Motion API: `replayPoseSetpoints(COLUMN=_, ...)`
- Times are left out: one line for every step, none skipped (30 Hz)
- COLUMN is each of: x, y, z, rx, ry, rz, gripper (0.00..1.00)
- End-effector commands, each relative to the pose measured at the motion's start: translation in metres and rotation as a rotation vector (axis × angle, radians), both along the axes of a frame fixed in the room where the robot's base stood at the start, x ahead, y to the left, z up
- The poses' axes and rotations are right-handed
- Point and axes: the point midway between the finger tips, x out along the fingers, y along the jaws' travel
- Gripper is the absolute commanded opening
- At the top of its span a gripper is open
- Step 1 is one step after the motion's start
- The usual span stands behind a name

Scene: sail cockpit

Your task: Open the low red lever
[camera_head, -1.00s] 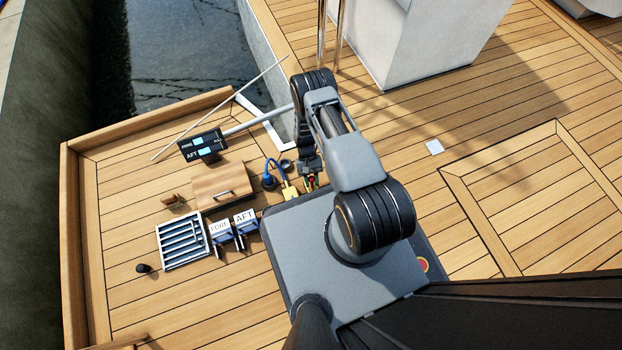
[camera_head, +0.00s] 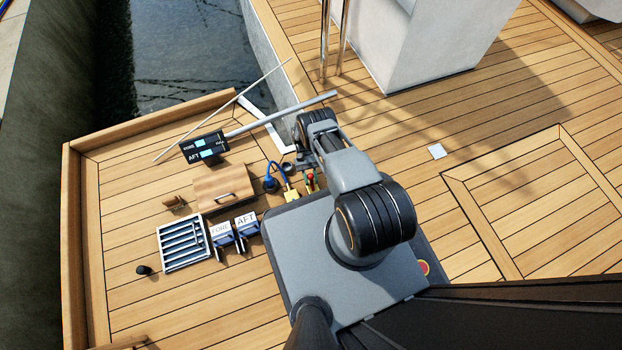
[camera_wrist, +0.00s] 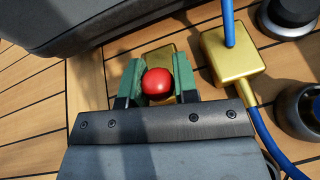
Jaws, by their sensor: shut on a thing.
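The low red lever shows its round red knob (camera_wrist: 157,83) in the wrist view, above a brass-coloured base (camera_wrist: 160,56). My gripper (camera_wrist: 158,88) has its green-padded fingers on both sides of the knob, shut on it. In the head view the red knob (camera_head: 309,177) is small, close to the front edge of my base. My arm's end hides part of that spot. The lever's own angle cannot be told.
A brass box (camera_wrist: 228,54) with a blue cable stands just right of the lever, with dark round fittings (camera_wrist: 300,108) beyond.

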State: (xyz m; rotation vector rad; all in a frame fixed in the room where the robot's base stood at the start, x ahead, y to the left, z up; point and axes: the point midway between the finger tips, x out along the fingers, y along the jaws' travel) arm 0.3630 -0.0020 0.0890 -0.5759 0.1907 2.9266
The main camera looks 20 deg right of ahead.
Motion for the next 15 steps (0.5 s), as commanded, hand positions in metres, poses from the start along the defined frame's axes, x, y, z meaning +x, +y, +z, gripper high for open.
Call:
replayPoseSetpoints(x=-0.0006, y=0.0004, z=-0.0012, rx=0.0, ry=0.0, rz=0.001, gripper=0.0)
replayPoseSetpoints(x=-0.0006, y=0.0004, z=-0.0012, rx=0.001, ry=0.0, rz=0.001, gripper=0.0)
replayPoseSetpoints(x=-0.0006, y=0.0005, z=-0.0012, rx=0.001, ry=0.0, rz=0.001, gripper=0.0)
replayPoseSetpoints(x=-0.0006, y=0.0005, z=-0.0012, rx=0.001, ry=0.0, rz=0.001, gripper=0.0)
replayPoseSetpoints(x=-0.0007, y=0.0005, z=-0.0012, rx=0.001, ry=0.0, rz=0.001, gripper=0.0)
replayPoseSetpoints(x=-0.0007, y=0.0009, z=-0.0013, rx=0.0, ry=-0.001, rz=0.002, gripper=0.0)
replayPoseSetpoints(x=-0.0007, y=0.001, z=-0.0013, rx=0.0, ry=-0.001, rz=0.003, gripper=0.0)
replayPoseSetpoints(x=-0.0008, y=0.001, z=-0.0014, rx=0.0, ry=-0.001, rz=0.003, gripper=0.0)
replayPoseSetpoints(x=-0.0008, y=0.001, z=-0.0014, rx=0.0, ry=-0.001, rz=0.003, gripper=0.0)
replayPoseSetpoints(x=-0.0008, y=0.001, z=-0.0014, rx=0.001, ry=-0.001, rz=0.004, gripper=0.3)
replayPoseSetpoints(x=-0.0008, y=0.001, z=-0.0014, rx=0.001, ry=-0.001, rz=0.004, gripper=0.32)
replayPoseSetpoints(x=-0.0008, y=0.001, z=-0.0012, rx=0.0, ry=-0.001, rz=0.003, gripper=0.36)
replayPoseSetpoints(x=-0.0008, y=0.0009, z=-0.0012, rx=0.0, ry=-0.001, rz=0.003, gripper=0.39)
replayPoseSetpoints(x=-0.0007, y=0.0009, z=-0.0011, rx=0.0, ry=-0.001, rz=0.003, gripper=0.42)
replayPoseSetpoints(x=-0.0006, y=0.0008, z=-0.0011, rx=0.0, ry=-0.001, rz=0.003, gripper=0.46)
